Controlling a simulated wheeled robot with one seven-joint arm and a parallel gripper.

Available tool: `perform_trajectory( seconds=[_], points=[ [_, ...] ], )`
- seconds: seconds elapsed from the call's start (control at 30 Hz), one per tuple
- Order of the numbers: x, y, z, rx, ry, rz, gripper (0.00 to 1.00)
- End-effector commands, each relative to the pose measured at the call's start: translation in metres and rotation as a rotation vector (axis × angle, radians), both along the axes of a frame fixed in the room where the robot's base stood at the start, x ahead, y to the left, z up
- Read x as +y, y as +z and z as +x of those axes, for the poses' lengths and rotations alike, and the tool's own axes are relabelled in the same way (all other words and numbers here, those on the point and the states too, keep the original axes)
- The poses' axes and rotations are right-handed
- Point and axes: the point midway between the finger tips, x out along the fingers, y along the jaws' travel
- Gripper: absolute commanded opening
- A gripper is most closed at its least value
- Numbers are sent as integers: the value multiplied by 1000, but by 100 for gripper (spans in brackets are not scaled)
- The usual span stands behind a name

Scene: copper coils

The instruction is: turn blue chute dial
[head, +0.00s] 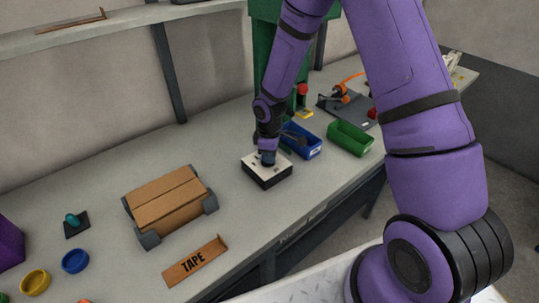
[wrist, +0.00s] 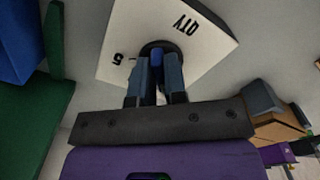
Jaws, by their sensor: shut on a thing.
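A box (head: 268,181) with a white top and dark sides sits on the bench. In the wrist view its white face (wrist: 195,55) carries the print "QTY" and "5". A blue dial (wrist: 156,56) on a dark round base stands on that face. My gripper (wrist: 157,72) is shut on the dial, one finger on each side. In the head view my gripper (head: 267,158) points down onto the box top and hides most of the dial.
Behind the box are a blue bin (head: 302,146) and a green bin (head: 350,139). A brown carton in a dark holder (head: 168,202) stands left. A TAPE sign (head: 195,261) lies near the front edge. A green post (head: 264,65) rises behind my arm.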

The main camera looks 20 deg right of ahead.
Motion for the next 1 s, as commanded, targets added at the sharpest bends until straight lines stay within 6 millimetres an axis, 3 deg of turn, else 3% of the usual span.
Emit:
perform_trajectory(
  seconds=[0.43,1.0],
  points=[
    [1,0,-1,-1,-289,-1,0],
    [1,0,-1,-1,-364,-1,0]
  ],
)
